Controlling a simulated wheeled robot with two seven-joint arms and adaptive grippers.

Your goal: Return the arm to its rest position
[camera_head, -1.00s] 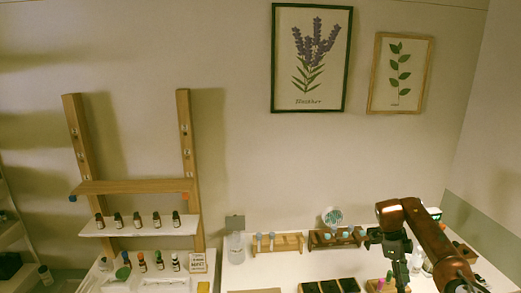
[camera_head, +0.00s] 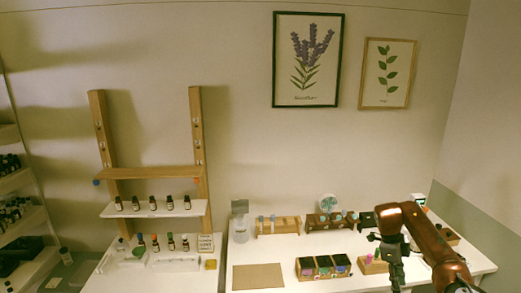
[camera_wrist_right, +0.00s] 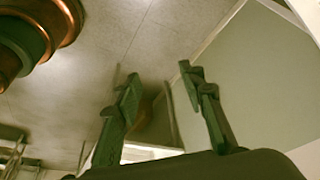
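My right arm (camera_head: 428,240) comes in from the lower right in the head view. Its gripper (camera_head: 396,276) points down in front of the right part of the white table. In the right wrist view the two dark fingers (camera_wrist_right: 160,76) stand apart with nothing between them, so it is open and empty. My left arm and gripper are not in view.
At left, a wooden stand (camera_head: 150,173) carries a row of small bottles (camera_head: 153,203). A dark-bottle shelf is at the far left.

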